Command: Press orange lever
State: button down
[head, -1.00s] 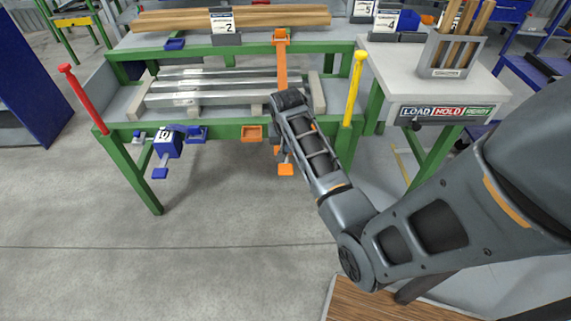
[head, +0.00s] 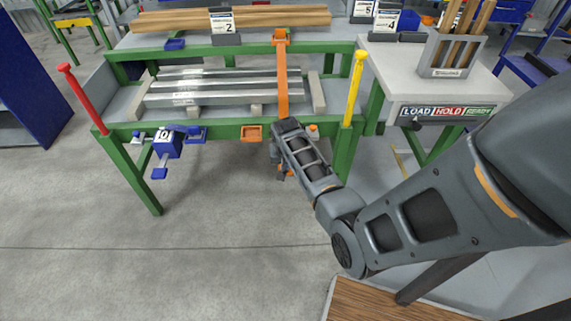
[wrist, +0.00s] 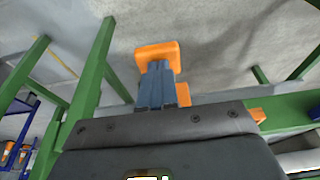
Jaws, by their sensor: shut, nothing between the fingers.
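The orange lever shows in the wrist view as a flat orange pedal (wrist: 152,50). My gripper (wrist: 157,66) is shut and empty, and its fingertips overlap the near edge of the pedal in that view. I cannot tell whether they touch it. In the head view my forearm reaches down in front of the green table, and my gripper (head: 281,174) is small and dark below the table's front beam. It hides most of the pedal there.
The green table (head: 225,130) has a red post (head: 82,98) at left and a yellow post (head: 354,88) at right. A blue box with a blue pedal (head: 160,173) hangs at the left. An orange bracket (head: 251,133) sits on the front beam. Floor in front is clear.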

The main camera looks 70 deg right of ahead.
jog(key=shift+f, duration=0.1)
jog(key=shift+s+a+f+t+h+b, duration=0.15)
jog(key=shift+a+f+t+h+b, duration=0.15)
jog(key=shift+f+h+b, duration=0.4)
notch_tip(320, 180, down, 4)
jog(key=t+h+b, duration=0.1)
jog(key=h+b, duration=0.1)
jog(key=b, duration=0.3)
jog(key=shift+a+r, duration=0.15)
jog(key=shift+r, duration=0.05)
jog(key=f+h+b, duration=0.1)
jog(key=f+b, duration=0.1)
jog(key=b, duration=0.1)
jog(key=shift+d+t+h, duration=0.2)
jog(key=shift+t+h, duration=0.1)
jog(key=shift+h, duration=0.1)
jog(key=shift+f, duration=0.1)
